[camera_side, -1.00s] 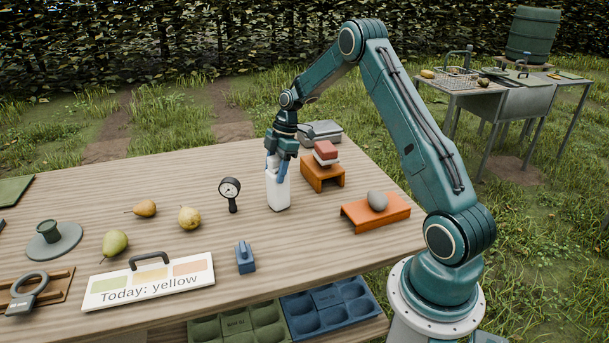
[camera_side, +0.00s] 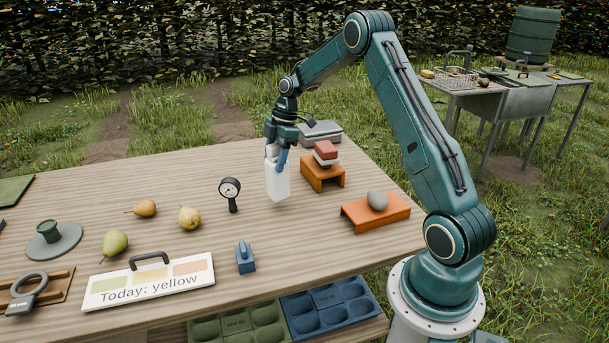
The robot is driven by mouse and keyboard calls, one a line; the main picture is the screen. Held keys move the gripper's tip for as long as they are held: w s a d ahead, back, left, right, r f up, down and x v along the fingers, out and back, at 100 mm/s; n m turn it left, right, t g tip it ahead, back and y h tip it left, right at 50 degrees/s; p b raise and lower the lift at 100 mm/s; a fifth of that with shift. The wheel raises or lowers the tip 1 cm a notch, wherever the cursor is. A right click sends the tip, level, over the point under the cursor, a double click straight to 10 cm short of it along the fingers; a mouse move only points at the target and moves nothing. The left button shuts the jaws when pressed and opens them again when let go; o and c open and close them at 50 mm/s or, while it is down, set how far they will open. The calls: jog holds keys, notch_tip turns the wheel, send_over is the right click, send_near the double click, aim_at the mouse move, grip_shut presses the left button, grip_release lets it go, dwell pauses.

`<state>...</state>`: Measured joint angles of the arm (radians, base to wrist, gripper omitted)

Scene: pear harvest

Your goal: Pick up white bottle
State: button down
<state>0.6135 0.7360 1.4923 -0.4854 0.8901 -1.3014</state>
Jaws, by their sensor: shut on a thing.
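The white bottle (camera_side: 277,183) is upright in the middle right of the table, a little above the tabletop. My gripper (camera_side: 277,157) points down and is shut on the bottle's upper part. The fingers hide the bottle's top. The bottle hangs clear of the things around it.
A black dial gauge (camera_side: 230,190) stands left of the bottle. An orange stand (camera_side: 322,177) with stacked blocks and a lower orange stand (camera_side: 376,213) with a grey stone are to the right. A grey case (camera_side: 320,132) lies behind. A blue block (camera_side: 245,259) stands in front.

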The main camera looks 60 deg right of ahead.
notch_tip(320, 180, up, 16)
jog(key=shift+r, duration=0.15)
dwell(0.4)
jog(key=shift+w, duration=0.1)
dwell(0.7)
